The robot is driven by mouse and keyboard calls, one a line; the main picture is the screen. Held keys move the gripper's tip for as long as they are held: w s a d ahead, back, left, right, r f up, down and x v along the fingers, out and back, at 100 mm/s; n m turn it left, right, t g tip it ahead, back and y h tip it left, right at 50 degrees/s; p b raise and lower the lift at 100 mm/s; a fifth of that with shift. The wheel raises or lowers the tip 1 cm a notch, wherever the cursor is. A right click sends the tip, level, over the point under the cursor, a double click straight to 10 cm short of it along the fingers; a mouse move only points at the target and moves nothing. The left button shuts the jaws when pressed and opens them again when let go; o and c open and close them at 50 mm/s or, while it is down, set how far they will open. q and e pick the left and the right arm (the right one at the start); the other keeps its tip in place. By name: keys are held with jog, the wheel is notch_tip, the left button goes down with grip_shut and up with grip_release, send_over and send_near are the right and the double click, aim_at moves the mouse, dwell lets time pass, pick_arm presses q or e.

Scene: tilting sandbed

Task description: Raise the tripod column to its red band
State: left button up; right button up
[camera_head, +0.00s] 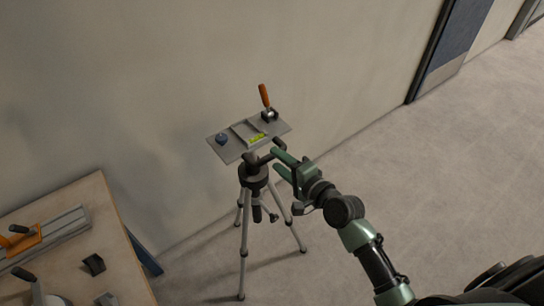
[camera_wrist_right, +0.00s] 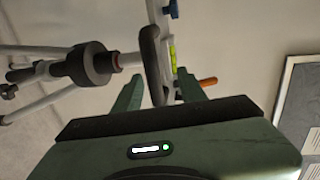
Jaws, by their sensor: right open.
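The tripod (camera_head: 245,225) stands upright on the floor by the wall, legs spread. Its dark collar (camera_head: 253,176) also shows in the right wrist view (camera_wrist_right: 92,63), lying sideways there. A short length of column (camera_wrist_right: 130,60) shows between collar and head, with a small reddish patch at the collar's edge. A tilted grey plate (camera_head: 225,150) sits on top, with a yellow-green level vial (camera_head: 257,138). My right gripper (camera_head: 278,157) is open beside the tripod head. In the right wrist view its fingers (camera_wrist_right: 159,76) lie either side of a dark bar (camera_wrist_right: 151,55); contact cannot be told.
The plate carries an orange-handled lever (camera_head: 264,96) and a blue knob (camera_head: 221,138). A wooden table (camera_head: 118,262) with tools stands at the lower left. The wall is close behind the tripod. Floor at the right is clear, with a blue door (camera_head: 455,40) beyond.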

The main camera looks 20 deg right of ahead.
jog(key=shift+s+d, duration=0.1)
jog(key=shift+s, duration=0.05)
jog(key=shift+f, duration=0.15)
jog(key=c, duration=0.7)
jog(key=s+f+m+b, duration=0.1)
jog(key=f+m, duration=0.1)
jog(key=m, duration=0.1)
jog(key=s+d+f+m+b, duration=0.1)
jog(key=f+m+b, duration=0.1)
jog(key=f+m, duration=0.1)
jog(key=s+f+m+y+b, duration=0.1)
jog(key=s+f+m, duration=0.1)
jog(key=m, duration=0.1)
jog(key=shift+d+f+m+b, duration=0.2)
jog(key=shift+d+m+b, duration=0.1)
jog(key=shift+d+b, duration=0.1)
grip_shut()
jog(key=s+d+f+m+t+b, duration=0.2)
jog(key=s+d+m, duration=0.1)
jog(key=m, duration=0.4)
jog(key=w+a+r+m+p, duration=0.1)
jog(key=w+a+r+p, duration=0.2)
jog(key=w, duration=0.6)
notch_tip(320, 180, up, 2)
jog(key=shift+w+r+t+p, duration=0.1)
jog(key=shift+w+t+p, duration=0.2)
jog(key=shift+p, duration=0.85)
